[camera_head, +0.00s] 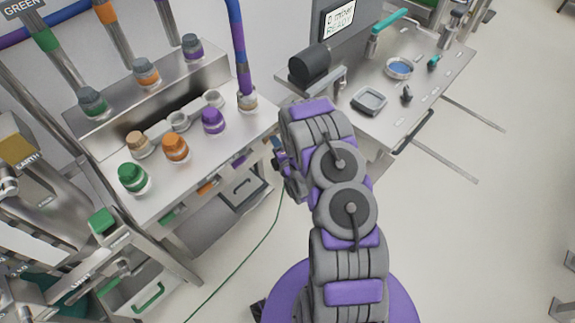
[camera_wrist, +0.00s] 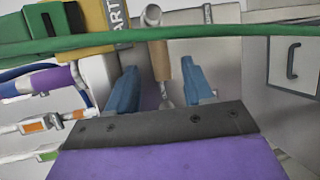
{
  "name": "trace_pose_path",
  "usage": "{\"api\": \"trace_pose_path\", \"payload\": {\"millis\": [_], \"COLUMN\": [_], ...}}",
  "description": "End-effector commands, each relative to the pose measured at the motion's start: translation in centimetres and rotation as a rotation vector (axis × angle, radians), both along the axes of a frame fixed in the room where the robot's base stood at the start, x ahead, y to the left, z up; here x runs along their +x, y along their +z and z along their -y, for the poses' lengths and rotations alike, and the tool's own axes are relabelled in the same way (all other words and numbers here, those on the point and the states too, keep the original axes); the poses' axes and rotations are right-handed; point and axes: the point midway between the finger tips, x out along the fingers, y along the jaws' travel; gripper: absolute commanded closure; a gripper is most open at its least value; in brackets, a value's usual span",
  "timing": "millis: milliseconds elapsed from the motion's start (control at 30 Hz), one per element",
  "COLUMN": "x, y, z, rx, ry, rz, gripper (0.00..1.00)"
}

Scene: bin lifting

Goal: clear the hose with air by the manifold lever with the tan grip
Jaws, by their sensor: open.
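In the wrist view a lever with a tan cylindrical grip (camera_wrist: 159,60) stands upright between the two blue fingers of my gripper (camera_wrist: 161,76). The fingers are open, with visible gaps on both sides of the grip. I cannot tell how far beyond the fingertips it lies. A green hose (camera_wrist: 230,32) runs across the upper wrist view, in front of part of the lever. In the head view my arm hides most of my gripper, and I cannot make out this lever there.
A yellow box with a partly hidden label (camera_wrist: 97,16) stands left of the lever. Coloured hoses with fittings (camera_wrist: 40,125) are at the left. A bench with coloured caps (camera_head: 190,170) is left of my arm. A worktable (camera_head: 425,85) stands at upper right.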

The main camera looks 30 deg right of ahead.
Motion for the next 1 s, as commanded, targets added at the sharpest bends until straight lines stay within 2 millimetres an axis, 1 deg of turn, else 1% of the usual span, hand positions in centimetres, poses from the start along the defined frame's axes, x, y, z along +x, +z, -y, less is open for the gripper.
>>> {"api": "trace_pose_path", "payload": {"millis": [33, 100, 367, 667, 867, 1000], "x": [-1.0, -2.0, -5.3, -7.0, -8.1, -9.5], "y": [-0.1, 0.1, 0.7, 0.7, 1.4, 1.7], "z": [0.0, -0.1, -0.2, -0.1, -0.1, -0.3], "rx": [0.000, 0.000, 0.001, 0.006, 0.005, 0.005], "ry": [0.000, 0.000, 0.000, -0.003, -0.005, 0.000], "rz": [-0.008, -0.006, -0.006, -0.021, -0.006, -0.009], "gripper": [0.48, 0.48, 0.48, 0.48, 0.48, 0.48]}}
